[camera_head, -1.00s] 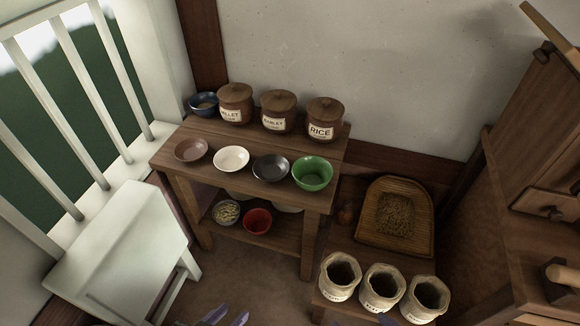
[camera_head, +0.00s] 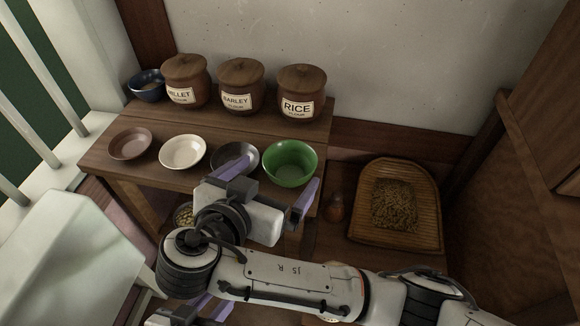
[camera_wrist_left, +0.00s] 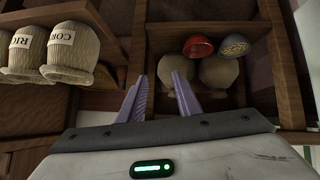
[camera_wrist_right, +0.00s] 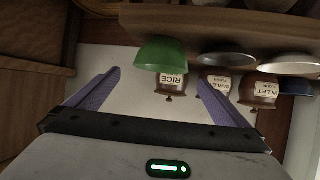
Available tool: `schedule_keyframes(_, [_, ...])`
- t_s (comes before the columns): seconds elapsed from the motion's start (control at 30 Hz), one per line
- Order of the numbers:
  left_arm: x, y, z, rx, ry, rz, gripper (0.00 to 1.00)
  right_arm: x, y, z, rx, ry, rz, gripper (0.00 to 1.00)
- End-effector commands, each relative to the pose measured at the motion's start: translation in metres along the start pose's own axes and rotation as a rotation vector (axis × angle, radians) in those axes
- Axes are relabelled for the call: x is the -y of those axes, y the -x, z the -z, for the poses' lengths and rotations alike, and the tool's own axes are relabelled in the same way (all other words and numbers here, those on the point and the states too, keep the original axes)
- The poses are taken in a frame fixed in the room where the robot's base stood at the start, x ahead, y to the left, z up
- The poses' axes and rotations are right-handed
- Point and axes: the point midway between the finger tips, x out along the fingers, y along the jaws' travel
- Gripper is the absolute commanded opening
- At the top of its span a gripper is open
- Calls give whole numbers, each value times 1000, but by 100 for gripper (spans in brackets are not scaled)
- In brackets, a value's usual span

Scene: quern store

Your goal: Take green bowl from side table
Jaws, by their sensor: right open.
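The green bowl (camera_head: 290,163) stands upright at the front right corner of the wooden side table (camera_head: 205,133). My right gripper (camera_head: 270,180) is open and empty, just in front of the bowl. One finger is left of the bowl, overlapping the dark bowl in the picture; the other is at the bowl's lower right. In the right wrist view the green bowl (camera_wrist_right: 162,54) shows ahead, between the spread fingers (camera_wrist_right: 158,88). I see no contact. My left gripper (camera_wrist_left: 159,88) is open and empty, facing the lower shelf; its fingers show low in the head view (camera_head: 210,306).
A dark bowl (camera_head: 233,153) sits close left of the green bowl, then a cream bowl (camera_head: 182,151) and a brown bowl (camera_head: 130,143). Lidded jars, including the rice jar (camera_head: 301,92), stand behind. A grain tray (camera_head: 437,222) lies at the right. A red bowl (camera_wrist_left: 198,46) is below.

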Motion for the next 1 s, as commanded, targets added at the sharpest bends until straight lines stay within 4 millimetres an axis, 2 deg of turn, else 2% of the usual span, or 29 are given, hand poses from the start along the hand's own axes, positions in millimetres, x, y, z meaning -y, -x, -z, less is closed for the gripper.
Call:
schedule_keyframes(0.03, [0,-4,-5,-3,4,-2,31,-1,-11,-2,-7,0,-4,100])
schedule_keyframes(0.2, [-3,-4,-12,14,12,-10,31,-1,-32,-1,0,2,-4,100])
schedule_keyframes(0.37, [-4,-5,-12,22,10,-15,31,-1,-43,0,1,3,-4,100])
schedule_keyframes(0.5, [-7,-16,-6,27,-8,-31,31,2,-65,0,0,3,-4,100])
schedule_keyframes(0.63, [-9,-20,-8,45,-11,-39,31,2,-82,0,2,4,-4,100])
schedule_keyframes(0.77, [-10,-20,-8,52,-12,-42,31,2,-89,1,4,2,-1,100])
schedule_keyframes(0.97, [-10,-20,-8,53,-11,-42,31,2,-89,1,5,2,-1,100])
schedule_keyframes(1.0, [-10,-20,-8,53,-11,-42,31,2,-89,1,5,2,-1,95])
